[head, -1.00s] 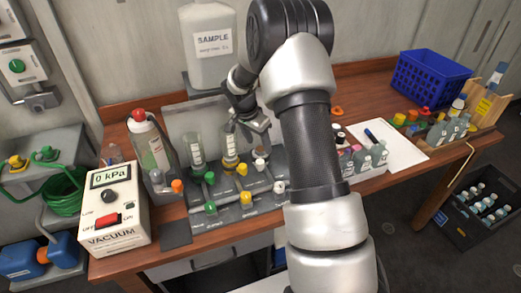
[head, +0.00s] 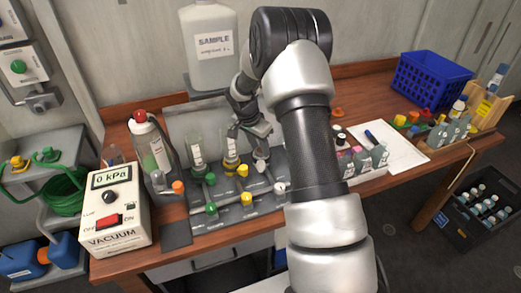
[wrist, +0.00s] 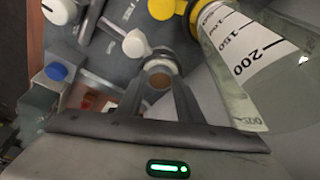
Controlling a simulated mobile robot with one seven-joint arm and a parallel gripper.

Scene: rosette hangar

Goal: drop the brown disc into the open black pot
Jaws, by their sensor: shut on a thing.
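The brown disc (wrist: 159,81) shows as a small round brown face between my fingertips in the wrist view. My gripper (wrist: 158,92) is shut on it. Just beyond the disc is a round holder with a pale rim (wrist: 160,65), which looks like the open pot; its inside is mostly hidden, and I cannot tell the gap between disc and rim. In the head view my gripper (head: 262,146) is over the rightmost station of the grey manifold (head: 236,198), close above the pot (head: 262,158). The disc is too small to make out there.
A clear graduated funnel with a yellow collar (head: 230,150) stands close left of my gripper, and a green-collared one (head: 198,155) further left. White, yellow and green valve knobs stand in front. The SAMPLE jug (head: 212,45) is behind. Small bottles (head: 362,158) stand right of my arm.

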